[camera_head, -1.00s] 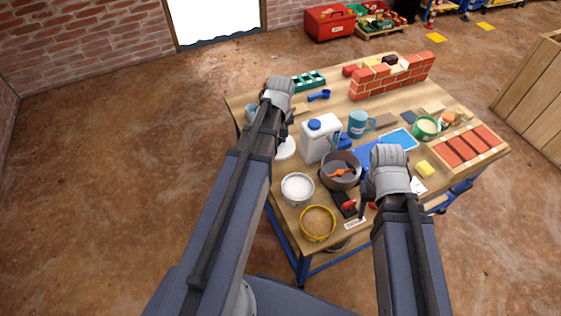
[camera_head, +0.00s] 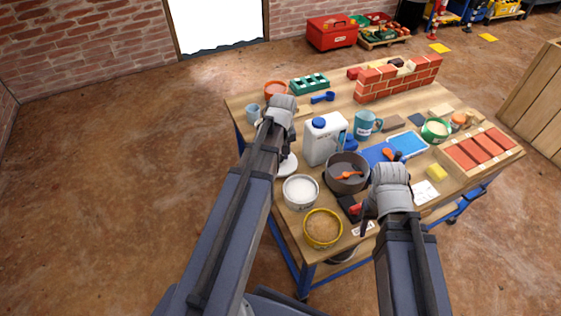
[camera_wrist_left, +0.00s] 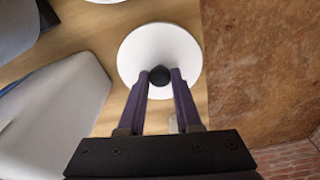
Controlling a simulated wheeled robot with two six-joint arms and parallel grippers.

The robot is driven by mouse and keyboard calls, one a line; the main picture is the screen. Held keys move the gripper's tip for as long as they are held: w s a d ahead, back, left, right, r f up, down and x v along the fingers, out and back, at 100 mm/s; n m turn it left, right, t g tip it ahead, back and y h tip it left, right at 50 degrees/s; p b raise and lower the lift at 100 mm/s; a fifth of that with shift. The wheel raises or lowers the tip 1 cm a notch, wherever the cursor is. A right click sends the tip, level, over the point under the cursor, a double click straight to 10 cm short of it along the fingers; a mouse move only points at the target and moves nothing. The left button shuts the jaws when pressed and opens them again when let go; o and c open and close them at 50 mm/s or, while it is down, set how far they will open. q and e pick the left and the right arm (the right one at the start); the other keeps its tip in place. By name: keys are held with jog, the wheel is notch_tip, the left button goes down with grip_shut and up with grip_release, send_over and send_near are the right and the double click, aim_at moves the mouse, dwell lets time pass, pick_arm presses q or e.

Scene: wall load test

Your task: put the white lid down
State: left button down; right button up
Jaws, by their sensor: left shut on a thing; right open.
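The white lid (camera_head: 289,167) is a round disc with a dark knob, partly hidden by my left arm in the head view. In the left wrist view, my left gripper (camera_wrist_left: 160,79) is shut on the knob of the lid (camera_wrist_left: 143,48). The lid is at the table's left edge, behind the pot of white stuff (camera_head: 300,191). I cannot tell whether it touches the wooden table (camera_head: 240,102). My right gripper (camera_head: 367,220) is open and empty, near the front edge by a dark and red item; its fingertips are partly hidden.
A white jug (camera_head: 324,140) with a blue cap stands right of the lid. A grey pot (camera_head: 346,177), a yellow-rimmed tub (camera_head: 322,229) and a teal mug (camera_head: 366,125) are close by. An orange bowl (camera_head: 275,90) and a small cup (camera_head: 253,114) stand behind my left arm.

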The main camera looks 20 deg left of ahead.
pick_arm(q)
jog(key=shift+f+b, duration=0.4)
jog(key=shift+f, duration=0.45)
pick_arm(e)
jog(key=shift+f, duration=0.9)
pick_arm(q)
jog(key=shift+f, duration=0.2)
pick_arm(e)
jog(key=shift+f, duration=0.15)
pick_arm(q)
jog(key=c, duration=0.6)
grip_release()
jog(key=shift+r, duration=0.15)
